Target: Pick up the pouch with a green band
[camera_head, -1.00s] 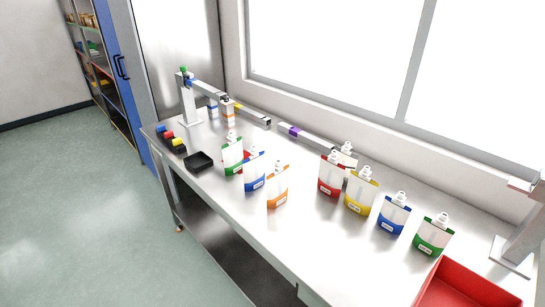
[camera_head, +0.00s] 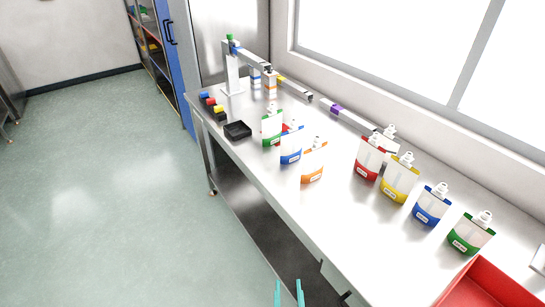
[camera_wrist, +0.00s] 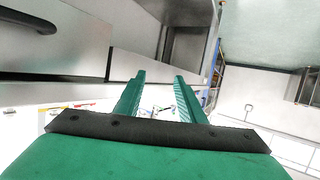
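Two pouches with green bands stand on the steel table. One green-banded pouch (camera_head: 271,127) is in the left group, beside a blue-banded pouch (camera_head: 291,145). The other green-banded pouch (camera_head: 470,233) is at the right end of the right row, near the red tray. Both are white with a white spout cap. My gripper (camera_head: 288,293) shows as two teal fingertips at the bottom edge of the head view, in front of the table and well away from both pouches. In the wrist view my gripper (camera_wrist: 158,92) has its green fingers apart with nothing between them. No pouch is clear there.
Orange (camera_head: 313,161), red (camera_head: 369,158), yellow (camera_head: 398,179) and blue (camera_head: 431,205) banded pouches stand along the table (camera_head: 330,215). A red tray (camera_head: 485,285) is at front right. A black tray (camera_head: 237,131) and a capping stand (camera_head: 232,75) are at the far left.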

